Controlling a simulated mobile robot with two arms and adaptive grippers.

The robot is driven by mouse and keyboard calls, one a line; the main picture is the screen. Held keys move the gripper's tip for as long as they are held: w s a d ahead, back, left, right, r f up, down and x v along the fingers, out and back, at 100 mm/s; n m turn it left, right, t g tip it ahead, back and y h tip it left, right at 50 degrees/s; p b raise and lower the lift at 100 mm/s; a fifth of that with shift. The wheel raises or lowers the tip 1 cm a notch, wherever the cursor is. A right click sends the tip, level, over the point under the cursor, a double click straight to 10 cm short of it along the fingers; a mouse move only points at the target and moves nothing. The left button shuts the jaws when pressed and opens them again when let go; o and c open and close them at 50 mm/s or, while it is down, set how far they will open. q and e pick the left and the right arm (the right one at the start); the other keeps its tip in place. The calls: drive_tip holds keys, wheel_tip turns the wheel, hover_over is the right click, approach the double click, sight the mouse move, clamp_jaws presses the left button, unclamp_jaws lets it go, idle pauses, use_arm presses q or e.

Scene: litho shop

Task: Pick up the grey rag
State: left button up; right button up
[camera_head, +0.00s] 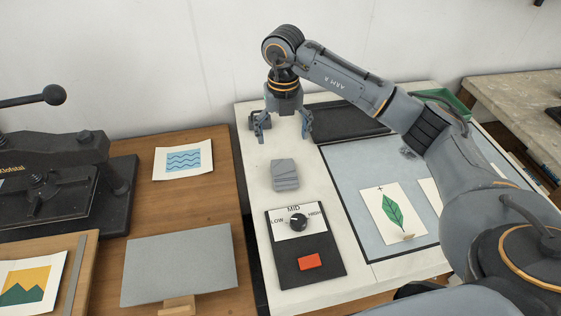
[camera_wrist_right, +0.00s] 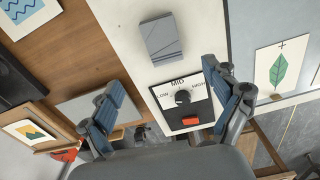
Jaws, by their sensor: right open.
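The grey rag (camera_head: 285,175) is a small folded grey block of cloth lying on the white tabletop, just above the dial panel. It also shows in the right wrist view (camera_wrist_right: 161,38), beyond my fingers and near the top middle. My right gripper (camera_head: 284,136) hangs over the white table behind the rag, with its fingers spread and nothing between them. In the right wrist view its two fingers (camera_wrist_right: 166,100) stand wide apart, with the rag clear of both. My left gripper is not in view.
A dial panel (camera_head: 283,268) with a red button lies in front of the rag. A dark flat tray (camera_head: 345,122) lies behind on the right. A framed blue-grey mat (camera_head: 352,190) holds a leaf print (camera_head: 393,213). The wooden table (camera_head: 196,208) is at left, with a wave print (camera_head: 183,160).

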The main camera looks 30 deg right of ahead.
drive_tip(key=p, duration=0.2)
hover_over(284, 170)
drive_tip(key=f, duration=0.7)
drive_tip(key=shift+s+a+f, duration=0.2)
drive_tip(key=shift+f, duration=0.35)
drive_tip(key=f, duration=0.2)
drive_tip(key=f+p, duration=0.1)
drive_tip(key=f, duration=0.1)
drive_tip(key=shift+w+d+f+p, duration=0.1)
drive_tip(key=shift+d+p, duration=0.1)
drive_tip(key=shift+p, duration=0.1)
drive_tip(key=shift+f, duration=0.45)
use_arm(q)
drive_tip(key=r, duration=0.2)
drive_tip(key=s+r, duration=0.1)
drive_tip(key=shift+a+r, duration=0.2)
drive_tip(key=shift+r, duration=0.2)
use_arm(e)
drive_tip(key=shift+c, duration=0.2)
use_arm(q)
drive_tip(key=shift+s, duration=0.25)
use_arm(e)
drive_tip(key=c, duration=1.1)
